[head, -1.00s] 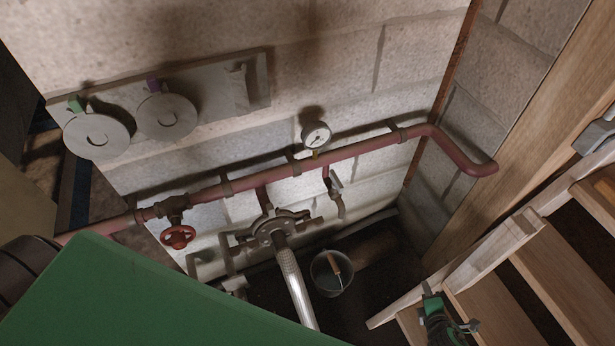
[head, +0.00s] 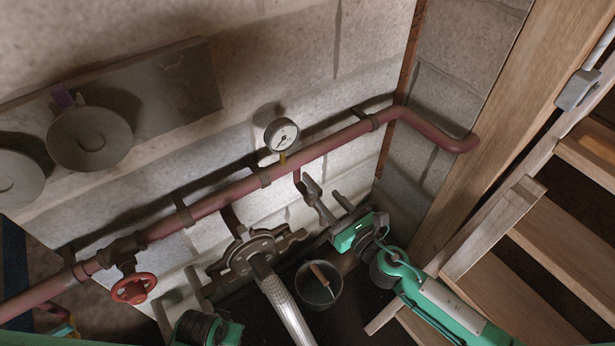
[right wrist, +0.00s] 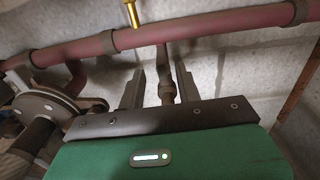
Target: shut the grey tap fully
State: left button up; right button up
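The grey tap (head: 310,187) hangs on a short stub below the red pipe, under the round gauge. My right gripper (head: 331,203) is at the tap, its two grey fingers apart. In the right wrist view, the tap (right wrist: 166,88) shows between the fingers of my right gripper (right wrist: 158,85), with a gap on each side. I cannot tell how deep the tap sits between them.
The red pipe (head: 225,192) runs along the block wall, with a gauge (head: 282,134) above it and a red handwheel valve (head: 134,288) at left. A flange with a ribbed hose (head: 283,300) and a bucket (head: 318,287) stand close below the tap. Wooden stairs (head: 490,230) are at right.

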aim_at(309, 179)
jog(key=x, duration=0.9)
jog(key=shift+w+a, duration=0.15)
jog(key=shift+w, duration=0.05)
jog(key=shift+c, duration=0.2)
grip_shut()
